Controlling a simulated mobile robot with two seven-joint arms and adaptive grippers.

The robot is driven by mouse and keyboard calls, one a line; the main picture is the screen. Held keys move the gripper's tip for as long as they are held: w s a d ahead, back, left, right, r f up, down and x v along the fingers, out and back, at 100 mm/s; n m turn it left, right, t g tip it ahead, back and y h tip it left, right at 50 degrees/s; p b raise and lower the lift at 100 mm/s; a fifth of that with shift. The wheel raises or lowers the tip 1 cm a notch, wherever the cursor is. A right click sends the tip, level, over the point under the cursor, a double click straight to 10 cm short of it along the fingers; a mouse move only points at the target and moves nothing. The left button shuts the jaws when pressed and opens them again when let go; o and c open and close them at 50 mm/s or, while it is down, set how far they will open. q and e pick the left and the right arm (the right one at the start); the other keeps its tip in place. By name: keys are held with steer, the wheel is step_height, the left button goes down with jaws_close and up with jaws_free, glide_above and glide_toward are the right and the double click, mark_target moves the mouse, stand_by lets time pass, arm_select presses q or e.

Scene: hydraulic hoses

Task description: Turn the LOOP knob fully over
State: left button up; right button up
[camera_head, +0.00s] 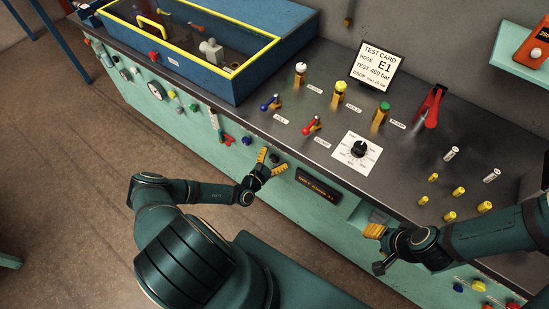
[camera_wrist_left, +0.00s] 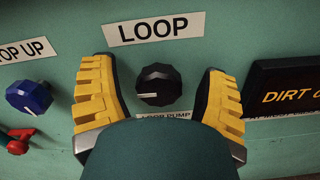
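The LOOP knob (camera_wrist_left: 159,84) is a black faceted knob on the green front panel, under the LOOP label (camera_wrist_left: 155,28). A white pointer line on it points left. It also shows small in the head view (camera_head: 276,158). My left gripper (camera_head: 270,162) is open, with its yellow fingers (camera_wrist_left: 158,98) on either side of the knob and a visible gap on both sides. My right gripper (camera_head: 374,231) is at the lower right of the head view, by the bench's front; its finger opening is not clear.
A blue knob (camera_wrist_left: 29,97) and a red handle (camera_wrist_left: 16,142) are left of the LOOP knob. A dark display (camera_wrist_left: 285,88) is close on the right. The bench top above carries valves, a test card (camera_head: 376,66) and a blue tank (camera_head: 190,45).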

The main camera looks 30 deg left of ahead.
arm_select(q)
steer(key=s, duration=1.2)
steer(key=shift+a, duration=0.45)
